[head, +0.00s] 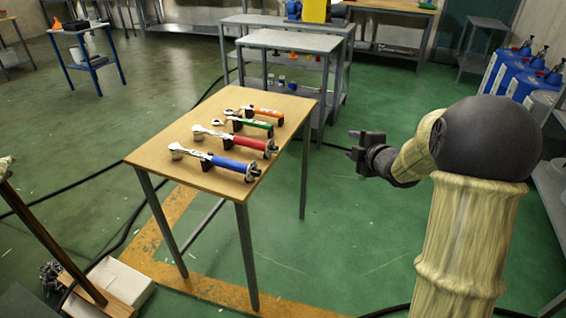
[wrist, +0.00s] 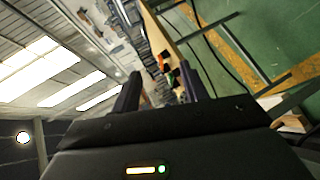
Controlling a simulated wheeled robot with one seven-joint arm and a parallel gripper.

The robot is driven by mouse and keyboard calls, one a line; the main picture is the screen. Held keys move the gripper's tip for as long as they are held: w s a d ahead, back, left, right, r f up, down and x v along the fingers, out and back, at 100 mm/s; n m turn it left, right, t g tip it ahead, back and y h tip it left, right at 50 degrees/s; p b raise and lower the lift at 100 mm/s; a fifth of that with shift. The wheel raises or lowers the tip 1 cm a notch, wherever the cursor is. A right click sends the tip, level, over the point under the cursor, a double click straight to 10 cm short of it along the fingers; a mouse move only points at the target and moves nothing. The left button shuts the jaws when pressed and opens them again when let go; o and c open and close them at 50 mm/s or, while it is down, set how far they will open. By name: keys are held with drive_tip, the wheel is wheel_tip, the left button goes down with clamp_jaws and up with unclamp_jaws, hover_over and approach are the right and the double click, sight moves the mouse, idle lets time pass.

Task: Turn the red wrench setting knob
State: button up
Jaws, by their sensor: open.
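A red-handled wrench (head: 236,139) lies on the wooden table (head: 196,123) in the head view, between a blue-handled wrench (head: 230,163) in front and a green-handled one (head: 256,125) behind. An orange-handled wrench (head: 262,112) lies farthest back. The setting knob (head: 270,147) of the red wrench is at its right end, towards my gripper. My gripper (head: 356,144) is open and empty, to the right of the table and apart from the wrenches. In the wrist view, my gripper's two fingers (wrist: 158,88) stand apart, with the table edge and small coloured handles beyond them.
A grey workbench (head: 290,40) stands behind the table. Blue containers (head: 508,70) stand on shelving at the right. A white box (head: 120,285) is on the floor at lower left. Green floor (head: 350,230) between table and arm is mostly clear.

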sight(274, 149)
drive_tip(key=a+f+n+g+y+b, duration=0.2)
drive_tip(key=n+y, duration=0.3)
drive_tip(key=n, duration=0.5)
drive_tip(key=a+f+n+g+y+b, duration=0.2)
drive_tip(key=f+n+g+y+b, duration=0.1)
drive_tip(key=n, duration=0.7)
wheel_tip(274, 149, down, 2)
drive_tip(key=g+y, duration=0.1)
drive_tip(key=y, duration=0.2)
drive_tip(key=shift+s+y+b, duration=0.3)
drive_tip(key=shift+b, duration=0.1)
drive_tip(key=shift+a, duration=0.1)
drive_tip(key=b+x, duration=0.2)
drive_tip(key=x, duration=1.5)
drive_tip(key=shift+a+b, duration=0.25)
drive_tip(key=shift+b, duration=0.05)
drive_tip(key=shift+s, duration=0.15)
clamp_jaws()
